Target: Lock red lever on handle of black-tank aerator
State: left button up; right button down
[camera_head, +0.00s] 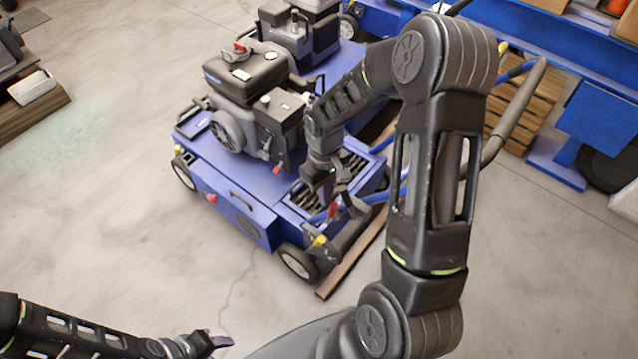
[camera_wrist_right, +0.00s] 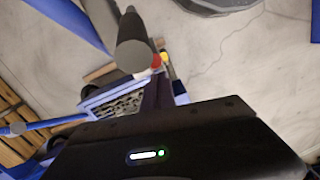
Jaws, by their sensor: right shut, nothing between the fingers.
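The aerator with the black tank (camera_head: 243,72) stands in the middle of the head view, on a blue body. A red lever (camera_head: 333,209) shows at the lower right of this machine, by its handle; in the right wrist view a red part (camera_wrist_right: 157,61) sits beside a grey-ended handle tube (camera_wrist_right: 135,55). My right gripper (camera_head: 338,192) is shut and empty, just above the red lever; I cannot tell whether it touches it. Its dark purple finger shows in the right wrist view. My left gripper (camera_head: 218,341) is low at the left, away from the machine; its opening is unclear.
A yellow knob (camera_head: 320,241) is just below the red lever. A second blue aerator (camera_head: 310,35) stands behind. Wooden pallets (camera_head: 522,118) and a blue frame (camera_head: 585,62) are at the right. The concrete floor (camera_head: 110,205) at the left is clear.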

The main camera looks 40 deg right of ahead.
jog(key=shift+s, duration=0.15)
jog(key=shift+s+d, duration=0.25)
jog(key=shift+s, duration=0.4)
jog(key=shift+w+r, duration=0.1)
jog(key=shift+w, duration=0.05)
pick_arm(q)
jog(key=shift+w+d+r+p, duration=0.1)
jog(key=shift+w+r+p, duration=0.7)
jog(key=shift+w, duration=0.25)
pick_arm(e)
jog(key=w+r, duration=0.3)
jog(key=r, duration=0.8)
jog(key=shift+d, duration=0.15)
jog(key=shift+w, duration=0.1)
